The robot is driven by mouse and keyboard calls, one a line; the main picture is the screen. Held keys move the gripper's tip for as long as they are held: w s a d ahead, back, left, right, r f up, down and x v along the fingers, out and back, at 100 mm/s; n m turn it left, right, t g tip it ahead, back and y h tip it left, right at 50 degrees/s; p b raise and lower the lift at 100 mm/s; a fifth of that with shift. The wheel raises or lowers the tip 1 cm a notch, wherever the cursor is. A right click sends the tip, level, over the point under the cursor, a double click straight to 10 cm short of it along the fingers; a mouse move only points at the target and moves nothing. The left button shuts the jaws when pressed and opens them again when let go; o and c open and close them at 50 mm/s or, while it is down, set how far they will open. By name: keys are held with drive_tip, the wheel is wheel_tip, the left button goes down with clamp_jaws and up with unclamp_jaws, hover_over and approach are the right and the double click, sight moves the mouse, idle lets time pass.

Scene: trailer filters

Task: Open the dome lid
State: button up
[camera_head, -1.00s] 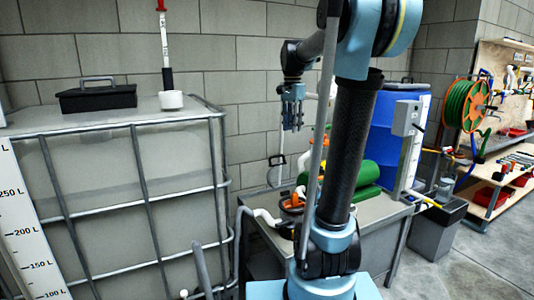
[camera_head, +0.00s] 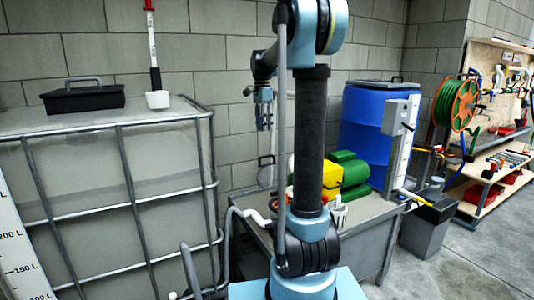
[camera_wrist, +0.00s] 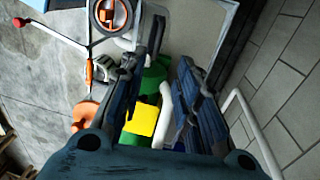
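My gripper (camera_head: 264,112) hangs fingers down in front of the block wall, above the back of the metal table. In the wrist view its two dark blue fingers (camera_wrist: 169,62) are apart with nothing between them. Beyond them lie a yellow box (camera_wrist: 141,124) and green pump parts (camera_wrist: 153,80), well away from the fingers. I cannot pick out a dome lid with certainty. A round part with an orange ring (camera_wrist: 109,14) shows at the top of the wrist view. In the head view my arm hides part of the table top.
The metal table (camera_head: 358,222) bears the green pump (camera_head: 350,176). A blue barrel (camera_head: 368,120) and grey bin (camera_head: 427,228) stand right. Floor is clear at far right.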

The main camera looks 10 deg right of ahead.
drive_tip(key=f, duration=0.4)
drive_tip(key=s+f, duration=0.1)
drive_tip(key=f, duration=0.6)
drive_tip(key=shift+s+d+f, duration=0.2)
drive_tip(key=shift+d+f, duration=0.1)
drive_tip(key=shift+f, duration=0.1)
drive_tip(key=shift+c, duration=0.2)
clamp_jaws()
